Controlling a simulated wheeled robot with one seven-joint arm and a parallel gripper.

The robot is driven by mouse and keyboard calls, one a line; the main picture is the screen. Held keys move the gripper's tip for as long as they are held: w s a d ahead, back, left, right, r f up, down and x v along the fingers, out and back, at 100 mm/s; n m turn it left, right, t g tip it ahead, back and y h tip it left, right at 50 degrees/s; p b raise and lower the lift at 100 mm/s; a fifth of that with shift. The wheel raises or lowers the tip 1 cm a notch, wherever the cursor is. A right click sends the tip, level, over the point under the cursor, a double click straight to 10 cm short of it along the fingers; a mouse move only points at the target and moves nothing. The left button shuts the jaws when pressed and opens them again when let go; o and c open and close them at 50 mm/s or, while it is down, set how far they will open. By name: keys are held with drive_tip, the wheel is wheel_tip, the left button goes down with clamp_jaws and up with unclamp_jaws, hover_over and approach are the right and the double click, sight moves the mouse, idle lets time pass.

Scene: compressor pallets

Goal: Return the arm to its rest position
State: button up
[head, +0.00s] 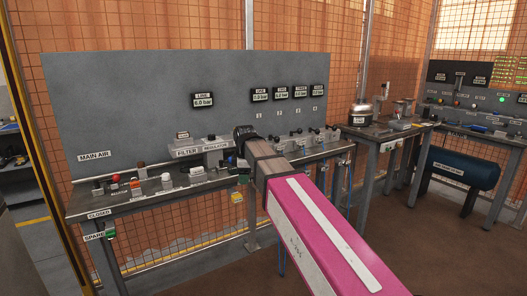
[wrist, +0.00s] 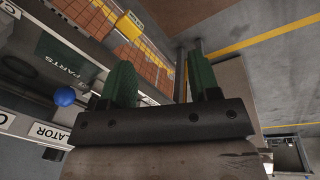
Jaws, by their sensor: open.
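My arm (head: 315,235), a pink link with a white stripe, reaches from the lower right of the head view to the front of the grey bench. My gripper (wrist: 160,75) shows in the wrist view with its two green fingers apart and nothing between them. In the head view the wrist's dark end is at the bench's front edge, by the regulator, and mostly hides the fingers. A blue knob (wrist: 64,96) is left of the fingers in the wrist view, apart from them.
The bench (head: 140,205) carries valves and labelled fittings before a grey panel (head: 130,100) with several pressure displays. A yellow tag (head: 237,197) hangs at its front. A second table (head: 385,132) and a dark blue tank (head: 460,170) stand right. Floor (head: 420,235) is clear at right.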

drive_tip(key=s+d+f+m, duration=0.5)
drive_tip(key=d+f+m, duration=0.1)
drive_tip(key=d+f, duration=0.3)
drive_tip(key=s+d+f+m+g, duration=0.1)
drive_tip(key=s+d+f+m, duration=0.4)
drive_tip(key=d+f, duration=0.4)
drive_tip(key=s+d+f+m, duration=0.5)
drive_tip(key=d+f+m, duration=0.3)
drive_tip(key=f, duration=0.3)
drive_tip(key=shift+s+d+g+h, duration=0.15)
drive_tip(key=shift+d+g+h, duration=0.15)
drive_tip(key=shift+d+h, duration=0.15)
drive_tip(key=shift+o, duration=0.2)
idle(0.6)
